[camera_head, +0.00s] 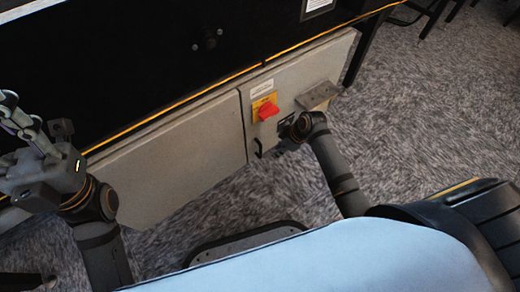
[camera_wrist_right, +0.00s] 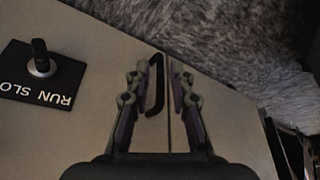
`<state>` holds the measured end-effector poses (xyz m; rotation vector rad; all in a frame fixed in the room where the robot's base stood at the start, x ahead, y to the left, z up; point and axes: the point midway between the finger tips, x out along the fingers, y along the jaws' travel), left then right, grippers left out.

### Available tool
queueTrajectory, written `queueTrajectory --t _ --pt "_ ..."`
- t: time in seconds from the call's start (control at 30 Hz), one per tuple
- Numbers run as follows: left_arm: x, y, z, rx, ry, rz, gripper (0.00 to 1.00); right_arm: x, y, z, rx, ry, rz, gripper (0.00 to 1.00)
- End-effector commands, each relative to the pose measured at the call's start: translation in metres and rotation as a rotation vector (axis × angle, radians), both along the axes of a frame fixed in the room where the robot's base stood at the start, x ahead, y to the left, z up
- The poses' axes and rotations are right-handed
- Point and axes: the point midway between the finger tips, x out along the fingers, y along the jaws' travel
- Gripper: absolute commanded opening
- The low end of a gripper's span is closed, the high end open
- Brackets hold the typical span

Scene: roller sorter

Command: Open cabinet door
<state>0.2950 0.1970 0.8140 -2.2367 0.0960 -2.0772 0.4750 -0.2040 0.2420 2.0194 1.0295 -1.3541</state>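The grey cabinet has a right door (camera_head: 290,85) that looks shut, its edge along a seam with the left panel (camera_head: 185,150). A black bar handle (camera_head: 257,148) is on this door near the seam; it also shows in the right wrist view (camera_wrist_right: 155,85). My right gripper (camera_head: 283,138) is at the door, just right of the handle. In the right wrist view its two fingers (camera_wrist_right: 158,98) are apart, with the handle and seam between them; contact is not visible. My left gripper (camera_head: 25,125) is raised at the far left, away from the door; its fingertip gap is unclear.
A grey bracket (camera_head: 317,96) juts out on the right. A black "RUN SLO" plate with a knob (camera_wrist_right: 40,68) is beside the gripper. Carpet (camera_head: 430,110) is clear at right.

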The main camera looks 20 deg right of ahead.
Motion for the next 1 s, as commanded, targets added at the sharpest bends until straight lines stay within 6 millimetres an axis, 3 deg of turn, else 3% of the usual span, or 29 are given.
queueTrajectory --t 0.03,0.27,0.4,0.77,0.93,1.0 --pt "0.0 0.0 -0.013 0.0 0.001 0.003 0.4 0.009 0.013 -0.006 0.006 -0.005 0.0 0.22" --pt "0.002 -0.003 -0.035 0.013 0.008 0.012 0.4 0.038 0.055 -0.004 0.004 -0.002 0.001 0.22" --pt "0.003 -0.004 -0.047 0.021 0.011 0.017 0.4 0.04 0.057 -0.024 -0.001 0.001 -0.001 0.22" --pt "0.003 -0.005 -0.048 0.025 0.012 0.02 0.4 0.042 0.06 -0.028 -0.001 0.0 0.0 0.22" --pt "0.003 -0.005 -0.048 0.024 0.012 0.019 0.4 0.042 0.06 -0.028 -0.001 0.0 0.0 0.02" --pt "0.003 -0.005 -0.048 0.024 0.012 0.019 0.4 0.042 0.06 -0.028 -0.001 0.001 0.0 0.0"
